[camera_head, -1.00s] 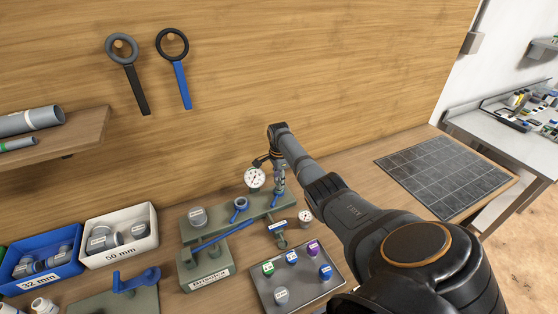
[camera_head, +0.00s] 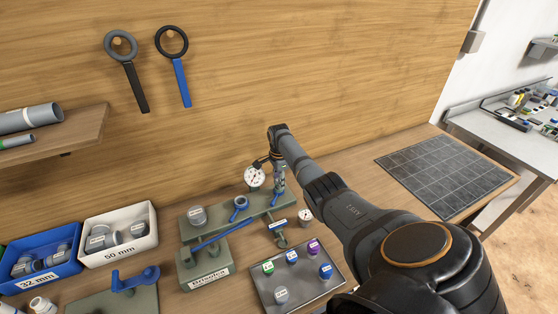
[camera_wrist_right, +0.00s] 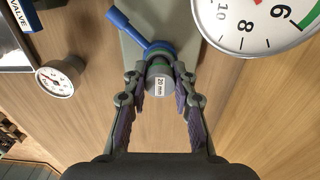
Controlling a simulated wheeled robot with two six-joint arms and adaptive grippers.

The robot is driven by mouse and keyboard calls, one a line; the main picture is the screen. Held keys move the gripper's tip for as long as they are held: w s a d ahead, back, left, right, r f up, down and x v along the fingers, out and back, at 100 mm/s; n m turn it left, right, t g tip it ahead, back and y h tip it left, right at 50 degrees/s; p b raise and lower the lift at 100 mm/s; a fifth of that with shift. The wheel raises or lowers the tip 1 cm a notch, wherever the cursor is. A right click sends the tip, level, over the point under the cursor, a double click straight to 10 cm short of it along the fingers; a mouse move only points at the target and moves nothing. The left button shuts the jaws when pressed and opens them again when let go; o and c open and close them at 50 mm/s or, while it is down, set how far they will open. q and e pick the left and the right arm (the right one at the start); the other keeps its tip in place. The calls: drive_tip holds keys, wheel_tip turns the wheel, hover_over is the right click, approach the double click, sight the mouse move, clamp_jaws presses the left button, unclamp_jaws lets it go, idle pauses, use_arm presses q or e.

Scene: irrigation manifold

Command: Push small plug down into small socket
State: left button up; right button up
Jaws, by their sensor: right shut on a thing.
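The small plug (camera_wrist_right: 158,82) is a grey cap marked "20 mm" with a green band, seen in the right wrist view. My right gripper (camera_wrist_right: 160,92) is shut on it, one finger on each side. The gripper also shows in the head view (camera_head: 279,184), pointing down at the right end of the green manifold block (camera_head: 262,212). A blue collar with a lever (camera_wrist_right: 130,32) sits right behind the plug, at the small socket. The socket's mouth is hidden by the plug, so I cannot tell how deep the plug sits. My left gripper is not in view.
A large dial gauge (camera_wrist_right: 258,22) stands close beside the gripper, and a smaller gauge (camera_wrist_right: 55,80) lies to the left. A tray (camera_head: 325,286) of several capped plugs is in front. Bins of fittings (camera_head: 118,257) stand at the left.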

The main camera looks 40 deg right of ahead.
drive_tip(key=shift+f, duration=0.4)
drive_tip(key=o, duration=0.9)
drive_tip(key=shift+o, duration=0.4)
drive_tip(key=shift+o, duration=1.2)
wheel_tip(320, 180, up, 7)
drive_tip(key=p, duration=0.7)
drive_tip(key=shift+r, duration=0.1)
